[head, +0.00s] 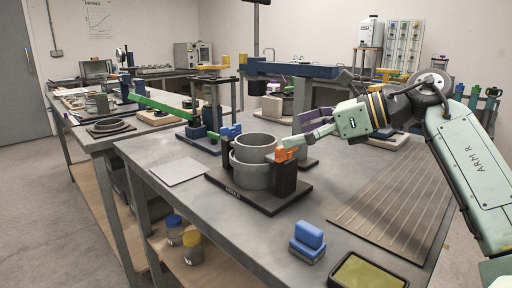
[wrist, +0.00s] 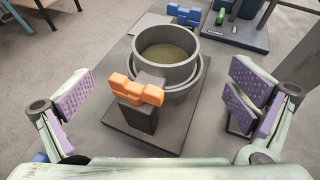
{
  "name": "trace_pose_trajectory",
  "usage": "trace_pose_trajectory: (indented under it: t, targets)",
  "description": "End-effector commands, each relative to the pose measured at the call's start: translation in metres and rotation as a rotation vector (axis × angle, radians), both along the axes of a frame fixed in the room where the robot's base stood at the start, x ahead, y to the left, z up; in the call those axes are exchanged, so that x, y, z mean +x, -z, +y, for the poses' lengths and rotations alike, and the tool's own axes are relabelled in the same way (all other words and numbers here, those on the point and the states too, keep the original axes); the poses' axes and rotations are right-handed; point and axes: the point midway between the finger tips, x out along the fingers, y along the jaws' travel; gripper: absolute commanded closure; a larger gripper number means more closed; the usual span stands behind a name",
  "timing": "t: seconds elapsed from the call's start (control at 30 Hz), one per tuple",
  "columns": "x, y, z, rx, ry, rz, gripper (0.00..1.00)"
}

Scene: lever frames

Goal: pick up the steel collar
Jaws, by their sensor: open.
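A grey, round, steel-looking collar (head: 255,143) stands upright inside a wider grey ring (head: 250,176) on a dark base plate (head: 262,201). In the wrist view the collar (wrist: 167,46) is open at the top, with a dull yellowish inside, and the ring (wrist: 193,92) shows around its lower part. An orange block (head: 287,154) on a dark post stands at the near side of the collar, and a blue block (head: 231,131) stands on the far side. My gripper (head: 306,129) is open and empty, above and to the right of the collar; its purple pads are spread wide.
A blue block (head: 308,237) and a dark tray (head: 368,272) lie near the table's front edge. A ribbed mat (head: 385,205) covers the right side. A flat grey plate (head: 180,171) lies left of the base. A green bar (head: 165,107) on a fixture stands behind.

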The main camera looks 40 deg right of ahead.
Motion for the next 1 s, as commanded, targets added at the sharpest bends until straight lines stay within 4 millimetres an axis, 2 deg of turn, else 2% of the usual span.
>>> trace_pose_trajectory:
  t: [0.1,0.27,0.6,0.87,1.0]
  targets:
    - [0.014,0.006,0.007,0.000,0.000,0.000,0.00]
    - [0.023,0.009,0.011,0.000,0.000,0.000,0.00]
    - [0.064,0.022,0.024,0.000,-0.001,0.000,0.00]
    - [0.068,0.024,0.026,0.001,0.000,-0.003,0.00]
    - [0.068,0.024,0.026,0.002,0.000,-0.001,0.07]
